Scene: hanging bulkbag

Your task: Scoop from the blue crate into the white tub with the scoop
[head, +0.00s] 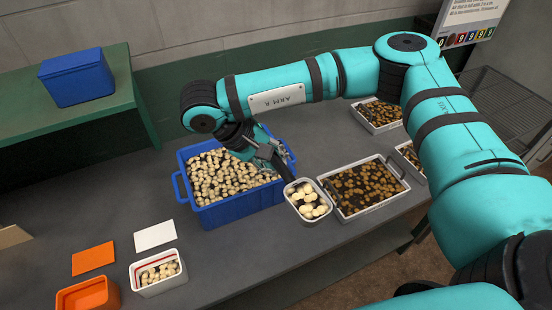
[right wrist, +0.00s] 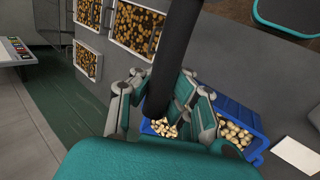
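The blue crate (head: 240,208) stands on the table, full of pale round pieces. My right gripper (head: 268,155) is over its right side, shut on the dark handle of the scoop. The scoop (head: 308,200) is just right of the crate, with several pale pieces in its bowl. In the right wrist view the fingers (right wrist: 163,98) close around the dark handle (right wrist: 178,50); the bowl is out of that view. The white tub (head: 158,284) stands at the front left, with a red line inside and some pale pieces in it. My left gripper is not in view.
A tray of brown pieces (head: 371,208) sits close right of the scoop, with another tray (head: 377,115) behind. A white lid (head: 155,235), an orange lid (head: 93,258) and an orange tub (head: 88,296) lie at the left. A blue bin (head: 77,78) stands on the green shelf.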

